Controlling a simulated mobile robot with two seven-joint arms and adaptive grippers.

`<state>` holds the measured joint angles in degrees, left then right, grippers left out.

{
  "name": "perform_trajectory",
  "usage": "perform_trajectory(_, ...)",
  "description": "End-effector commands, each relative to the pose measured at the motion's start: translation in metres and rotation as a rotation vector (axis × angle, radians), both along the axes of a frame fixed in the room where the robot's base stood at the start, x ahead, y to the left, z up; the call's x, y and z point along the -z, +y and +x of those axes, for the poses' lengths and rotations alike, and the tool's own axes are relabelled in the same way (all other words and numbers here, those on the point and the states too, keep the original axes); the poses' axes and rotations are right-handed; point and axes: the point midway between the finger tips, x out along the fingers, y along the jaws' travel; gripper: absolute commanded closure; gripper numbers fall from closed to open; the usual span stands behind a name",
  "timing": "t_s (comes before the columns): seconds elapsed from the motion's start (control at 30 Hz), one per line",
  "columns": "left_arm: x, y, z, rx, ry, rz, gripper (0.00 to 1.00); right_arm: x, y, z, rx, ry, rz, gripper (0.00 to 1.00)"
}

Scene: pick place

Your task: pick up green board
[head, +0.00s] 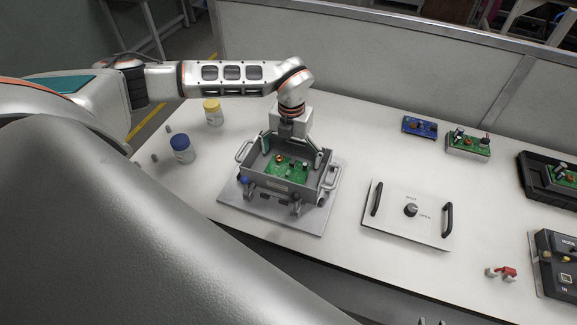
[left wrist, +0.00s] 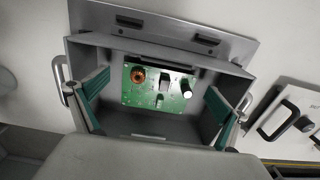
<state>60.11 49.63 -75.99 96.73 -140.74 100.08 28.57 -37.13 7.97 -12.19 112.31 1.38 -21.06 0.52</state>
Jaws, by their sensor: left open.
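The green board (head: 286,168) lies inside a grey open box with side handles (head: 262,184). In the left wrist view the green board (left wrist: 158,88) carries a copper coil, a dark block and a pale cylinder, and sits towards the far wall of the box (left wrist: 195,132). My left gripper (head: 292,150) is above the box, pointing down, with its fingers spread wide. In the left wrist view the fingers of the left gripper (left wrist: 155,108) show at both sides of the board, apart from it, with nothing between them touching. My right gripper is not in view.
A lid plate with a knob and two black handles (head: 385,222) lies right of the box. Other boards, a blue one (head: 420,127) and a green one (head: 467,146), lie at the back right. Yellow-capped (head: 213,113) and blue-capped jars (head: 182,150) stand left.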

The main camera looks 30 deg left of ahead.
Motion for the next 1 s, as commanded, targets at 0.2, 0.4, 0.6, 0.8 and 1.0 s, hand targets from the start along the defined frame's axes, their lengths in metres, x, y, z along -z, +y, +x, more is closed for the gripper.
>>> perform_trajectory(0.2,0.001,0.0,0.0,-0.001,-0.001,0.0,0.0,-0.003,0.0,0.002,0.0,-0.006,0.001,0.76)
perform_trajectory(0.4,0.001,0.0,0.0,-0.001,-0.001,0.0,0.49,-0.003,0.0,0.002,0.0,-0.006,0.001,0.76)
perform_trajectory(0.6,0.001,0.0,0.0,-0.001,-0.001,0.0,0.53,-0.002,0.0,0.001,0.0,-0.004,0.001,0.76)
perform_trajectory(0.8,-0.001,0.001,0.0,-0.001,-0.001,0.0,0.53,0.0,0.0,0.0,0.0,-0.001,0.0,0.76)
perform_trajectory(1.0,-0.018,0.001,0.002,-0.001,-0.004,0.001,0.53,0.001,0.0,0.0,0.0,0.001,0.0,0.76)
